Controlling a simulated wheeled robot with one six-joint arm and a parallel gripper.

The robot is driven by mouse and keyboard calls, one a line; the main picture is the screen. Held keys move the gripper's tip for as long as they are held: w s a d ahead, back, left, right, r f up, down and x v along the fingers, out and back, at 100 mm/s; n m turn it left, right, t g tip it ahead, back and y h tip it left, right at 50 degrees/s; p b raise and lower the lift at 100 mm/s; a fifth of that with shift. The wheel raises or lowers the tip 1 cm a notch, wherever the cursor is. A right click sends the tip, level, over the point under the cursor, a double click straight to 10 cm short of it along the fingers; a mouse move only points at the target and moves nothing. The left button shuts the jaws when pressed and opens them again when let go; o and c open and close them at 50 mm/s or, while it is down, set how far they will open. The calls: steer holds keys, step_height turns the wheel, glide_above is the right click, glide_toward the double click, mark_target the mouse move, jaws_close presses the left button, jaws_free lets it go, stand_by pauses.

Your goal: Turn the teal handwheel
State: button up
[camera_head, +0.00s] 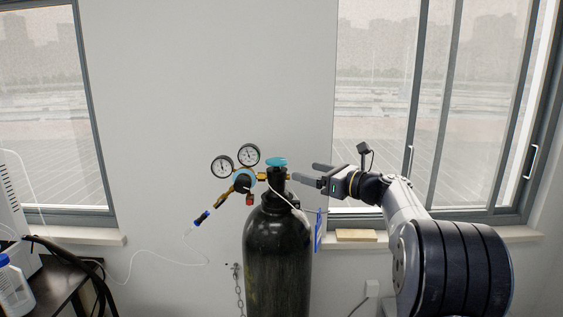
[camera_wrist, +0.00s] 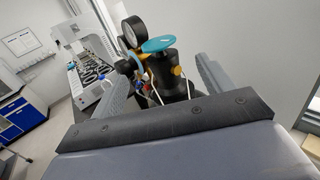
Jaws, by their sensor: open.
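The teal handwheel (camera_head: 277,162) sits on top of the dark gas cylinder (camera_head: 278,262) in the head view. In the wrist view the handwheel (camera_wrist: 158,44) shows as a flat teal disc beyond my gripper. My gripper (camera_head: 308,174) reaches in from the right, with its two fingers apart and pointing left toward the valve. The fingertips are close to the handwheel, and nothing is seen between them. In the wrist view one finger is left and one is right of the valve; I cannot tell whether either touches it.
Two round pressure gauges (camera_head: 236,159) and a brass regulator (camera_head: 242,182) stand left of the handwheel. A thin hose runs to the left. A chain (camera_head: 238,290) hangs beside the cylinder. A bench (camera_head: 55,283) with equipment stands at the far left. A wall and windows lie behind.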

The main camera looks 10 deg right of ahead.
mark_target(281, 165)
steer(key=p+x, duration=0.3)
steer(key=x, duration=0.7)
steer(key=shift+s, duration=0.1)
steer(key=shift+c, duration=0.5)
steer(key=c, duration=0.8)
